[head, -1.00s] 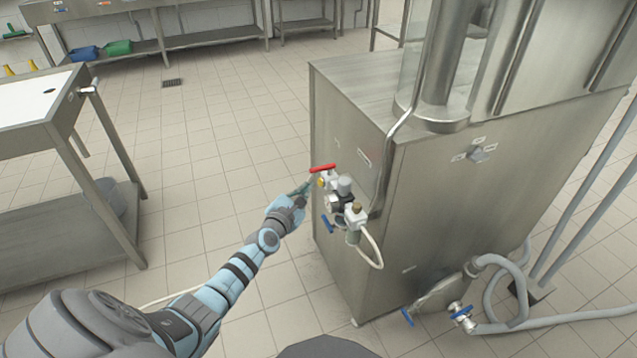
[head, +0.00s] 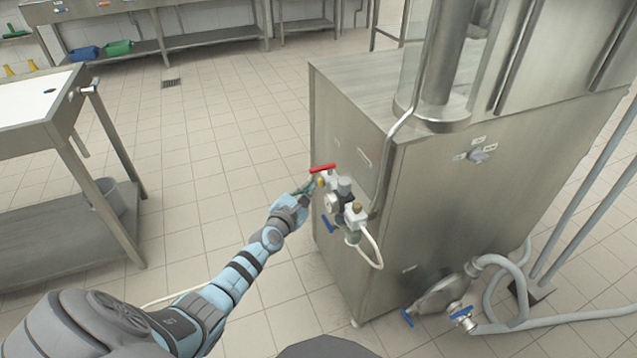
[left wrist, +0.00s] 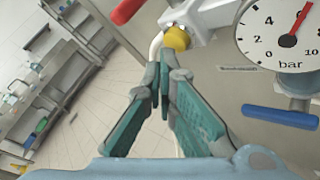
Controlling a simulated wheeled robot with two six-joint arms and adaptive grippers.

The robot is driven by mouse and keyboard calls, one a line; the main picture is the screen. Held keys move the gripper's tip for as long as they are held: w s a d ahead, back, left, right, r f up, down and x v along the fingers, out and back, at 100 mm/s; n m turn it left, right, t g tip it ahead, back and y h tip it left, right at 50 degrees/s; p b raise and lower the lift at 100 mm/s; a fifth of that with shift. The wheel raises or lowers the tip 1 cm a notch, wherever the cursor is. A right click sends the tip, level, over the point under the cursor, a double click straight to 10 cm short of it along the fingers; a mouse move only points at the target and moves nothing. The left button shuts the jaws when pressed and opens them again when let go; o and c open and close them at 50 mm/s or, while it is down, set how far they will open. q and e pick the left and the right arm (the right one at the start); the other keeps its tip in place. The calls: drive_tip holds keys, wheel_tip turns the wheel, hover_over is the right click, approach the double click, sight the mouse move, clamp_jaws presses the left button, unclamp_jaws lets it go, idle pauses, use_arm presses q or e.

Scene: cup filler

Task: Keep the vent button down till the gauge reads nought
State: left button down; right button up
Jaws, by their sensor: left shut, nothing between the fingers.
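A yellow button (head: 320,182) sits on the valve fitting at the steel cabinet's left face; it also shows in the left wrist view (left wrist: 177,38). The round white pressure gauge (left wrist: 287,38), marked in bar, is cut by the top of the left wrist view; its red needle points up and right, past the 6. In the head view the gauge (head: 331,203) is too small to read. My left gripper (left wrist: 162,72) is shut and empty, its fingertips just below the yellow button. I cannot tell whether they touch it. My right gripper is out of view.
A red lever (head: 322,168) is just above the button and a blue lever (head: 328,224) below the gauge. A white hose (head: 374,248) loops under the fitting.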

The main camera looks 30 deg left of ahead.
use_arm(q)
drive_tip(key=shift+w+d, duration=0.15)
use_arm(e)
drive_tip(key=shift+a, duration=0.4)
use_arm(q)
drive_tip(key=shift+w, duration=0.15)
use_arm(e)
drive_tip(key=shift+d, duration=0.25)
use_arm(q)
drive_tip(key=shift+w+d, duration=0.1)
drive_tip(key=shift+d, duration=0.05)
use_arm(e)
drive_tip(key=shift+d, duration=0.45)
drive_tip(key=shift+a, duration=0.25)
